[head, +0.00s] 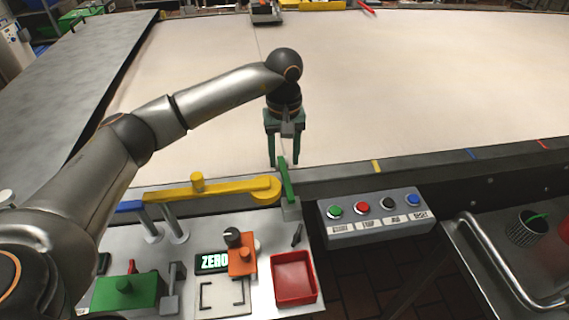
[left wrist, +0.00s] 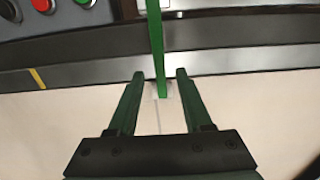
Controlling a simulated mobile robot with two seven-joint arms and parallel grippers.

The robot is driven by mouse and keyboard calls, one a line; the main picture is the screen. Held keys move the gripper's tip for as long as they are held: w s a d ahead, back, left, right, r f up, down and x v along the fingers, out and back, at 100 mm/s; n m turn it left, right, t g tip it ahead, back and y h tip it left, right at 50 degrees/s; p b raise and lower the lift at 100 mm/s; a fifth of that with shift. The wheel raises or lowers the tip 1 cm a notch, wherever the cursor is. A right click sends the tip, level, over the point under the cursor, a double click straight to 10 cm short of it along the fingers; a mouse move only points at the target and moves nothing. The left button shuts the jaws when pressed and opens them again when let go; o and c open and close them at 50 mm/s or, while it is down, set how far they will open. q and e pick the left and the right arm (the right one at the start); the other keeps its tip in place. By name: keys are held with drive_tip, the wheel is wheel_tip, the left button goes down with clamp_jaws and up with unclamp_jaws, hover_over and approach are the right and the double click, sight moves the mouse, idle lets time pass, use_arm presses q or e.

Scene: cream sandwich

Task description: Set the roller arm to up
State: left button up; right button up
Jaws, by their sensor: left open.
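A green lever (head: 288,185) stands on a small grey base (head: 291,209) at the near edge of the pale belt, tilted slightly. Beside it a yellow arm (head: 215,190) with a round end lies level along the edge. I cannot tell which of these is the roller arm. My left gripper (head: 283,160) is open and points down over the belt's near edge, at the top of the green lever. In the left wrist view the green lever (left wrist: 156,45) ends between the two open fingers (left wrist: 160,78), apart from both. My right gripper is not seen.
A button box (head: 375,218) with several coloured buttons stands right of the lever. A red tray (head: 294,278), an orange block (head: 242,262) and a green block (head: 125,291) are on the near panel. The wide belt (head: 400,90) is clear around my gripper.

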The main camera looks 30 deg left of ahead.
sight(284, 171)
use_arm(q)
drive_tip(key=shift+f, duration=1.85)
clamp_jaws()
